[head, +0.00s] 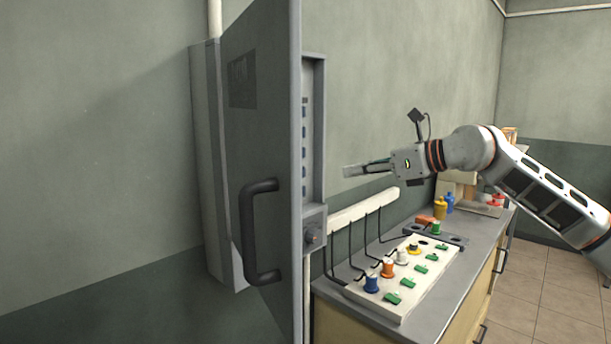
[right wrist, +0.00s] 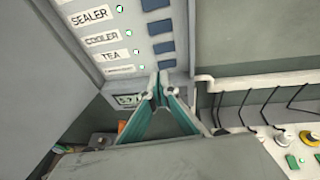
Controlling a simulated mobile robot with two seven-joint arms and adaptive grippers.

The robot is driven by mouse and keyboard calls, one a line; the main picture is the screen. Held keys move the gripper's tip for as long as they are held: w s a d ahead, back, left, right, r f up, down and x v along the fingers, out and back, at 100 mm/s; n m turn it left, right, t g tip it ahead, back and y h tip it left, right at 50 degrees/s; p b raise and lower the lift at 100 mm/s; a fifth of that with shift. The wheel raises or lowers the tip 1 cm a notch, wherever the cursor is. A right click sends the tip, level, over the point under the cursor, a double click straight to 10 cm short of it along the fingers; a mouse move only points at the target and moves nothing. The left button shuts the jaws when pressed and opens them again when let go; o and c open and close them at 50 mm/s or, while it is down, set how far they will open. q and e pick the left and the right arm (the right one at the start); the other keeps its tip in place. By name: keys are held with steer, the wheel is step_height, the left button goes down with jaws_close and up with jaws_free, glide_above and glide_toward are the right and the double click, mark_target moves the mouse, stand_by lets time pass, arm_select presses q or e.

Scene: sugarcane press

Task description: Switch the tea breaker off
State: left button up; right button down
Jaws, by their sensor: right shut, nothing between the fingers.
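The breaker panel (head: 312,130) is inside a grey wall cabinet with its door open. In the right wrist view, rows labelled SEALER, COOLER and TEA each have a small green light and a dark blue switch. The tea breaker (right wrist: 164,46) is in the TEA row, and its green light (right wrist: 136,51) appears lit. Another row with small, unreadable text is below it. My right gripper (head: 350,171) is shut and empty, to the right of the panel in the head view. In the right wrist view its fingertips (right wrist: 158,88) overlap the panel's lower part, below the TEA switch. Contact cannot be told.
The open cabinet door (head: 262,110) with a dark handle (head: 247,230) stands left of the panel. A counter (head: 455,262) at right holds a white board (head: 415,285) with colored spools and green pieces.

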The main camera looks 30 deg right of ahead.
steer(key=p+x, duration=0.1)
steer(key=x, duration=0.3)
steer(key=p+x, duration=0.1)
steer(key=x, duration=0.4)
steer(key=r+p+x, duration=0.1)
steer(key=x, duration=0.4)
steer(key=shift+a, duration=0.1)
steer(key=shift+w+a+p, duration=0.25)
steer(key=shift+w+p, duration=0.05)
steer(key=shift+p, duration=0.05)
